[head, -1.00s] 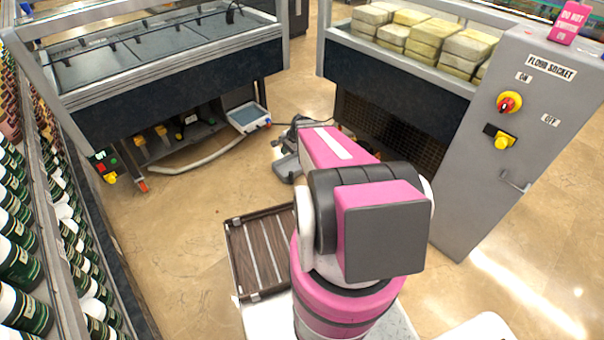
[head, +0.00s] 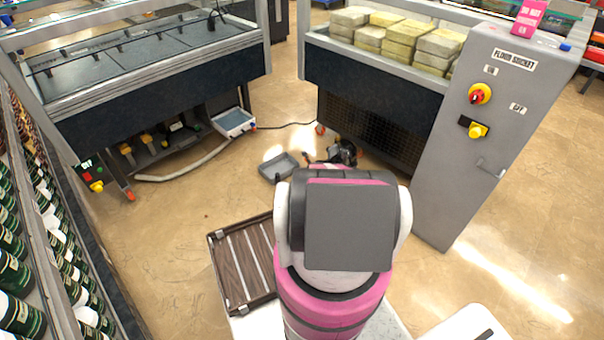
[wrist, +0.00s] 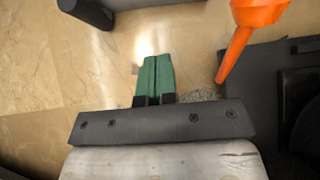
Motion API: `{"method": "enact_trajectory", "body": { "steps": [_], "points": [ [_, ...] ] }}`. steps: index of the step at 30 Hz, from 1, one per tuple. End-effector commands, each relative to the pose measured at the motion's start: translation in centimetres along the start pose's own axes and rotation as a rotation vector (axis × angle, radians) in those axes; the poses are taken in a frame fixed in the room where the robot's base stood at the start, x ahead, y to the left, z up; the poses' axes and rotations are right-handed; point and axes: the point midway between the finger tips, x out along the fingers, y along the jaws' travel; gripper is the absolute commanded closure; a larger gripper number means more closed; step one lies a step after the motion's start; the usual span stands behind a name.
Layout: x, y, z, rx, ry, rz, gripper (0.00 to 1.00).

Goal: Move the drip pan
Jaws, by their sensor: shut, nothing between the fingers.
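A shallow grey pan (head: 280,167), which looks like the drip pan, sits on the floor beyond my arm. A white-rimmed tray with a bluish inside (head: 234,122) sits at the right end of the left case; I cannot tell for sure which of the two is meant. My gripper shows in the wrist view as green fingers (wrist: 156,76), shut and empty above the tan floor. In the head view my arm hides it. No pan is clearly recognisable in the wrist view.
A dark device (head: 344,152) stands on the floor right of the grey pan. An orange cone-shaped part (wrist: 254,32) and a dark body (wrist: 285,90) are close right of my fingers. A grey cabinet (head: 480,140) stands at right.

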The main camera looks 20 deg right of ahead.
Motion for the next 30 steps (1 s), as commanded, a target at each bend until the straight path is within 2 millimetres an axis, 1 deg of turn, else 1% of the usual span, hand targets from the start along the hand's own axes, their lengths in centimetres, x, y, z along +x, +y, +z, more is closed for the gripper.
{"method": "enact_trajectory", "body": {
  "steps": [1,13,16,21,30],
  "points": [
    [1.1,-0.1,0.0,-0.001,0.0,0.001,1.0],
    [8.5,-0.1,0.0,-0.004,0.001,0.002,1.0],
    [9.4,-0.1,1.4,-0.005,0.0,0.001,1.0],
    [10.5,0.0,2.7,-0.004,0.0,0.001,1.0],
    [10.7,0.1,2.9,-0.003,0.0,0.001,1.0]
  ]
}}
